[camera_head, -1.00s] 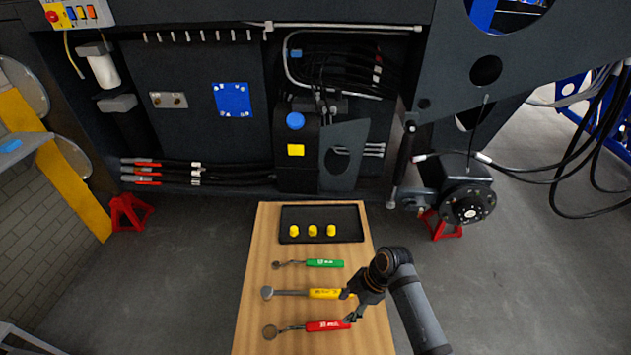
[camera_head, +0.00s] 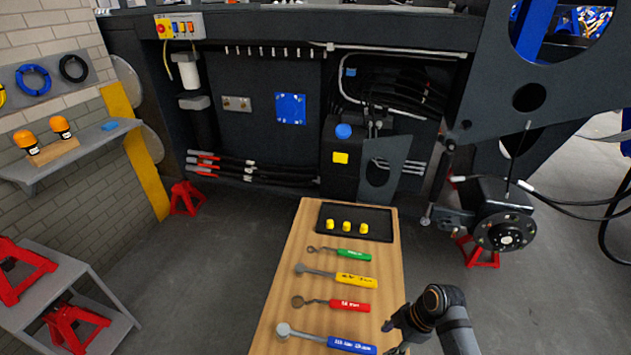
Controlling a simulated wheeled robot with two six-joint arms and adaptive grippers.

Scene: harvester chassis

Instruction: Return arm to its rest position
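My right arm comes in from the lower right, and its gripper (camera_head: 393,337) is over the right edge of the wooden table (camera_head: 285,262), by the blue-handled wrench (camera_head: 350,345). Its fingers are small and dark, and I cannot tell whether they are open or shut. The red-handled wrench (camera_head: 349,307) lies on the table to the left of the gripper and apart from it. My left arm and gripper are not in view.
A yellow-handled wrench (camera_head: 356,281) and a green-handled wrench (camera_head: 355,255) lie farther back. A black tray (camera_head: 381,217) holds yellow caps. The dark harvester chassis (camera_head: 250,145) stands behind the table. Red stands (camera_head: 187,198) are on the floor. Open floor lies left of the table.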

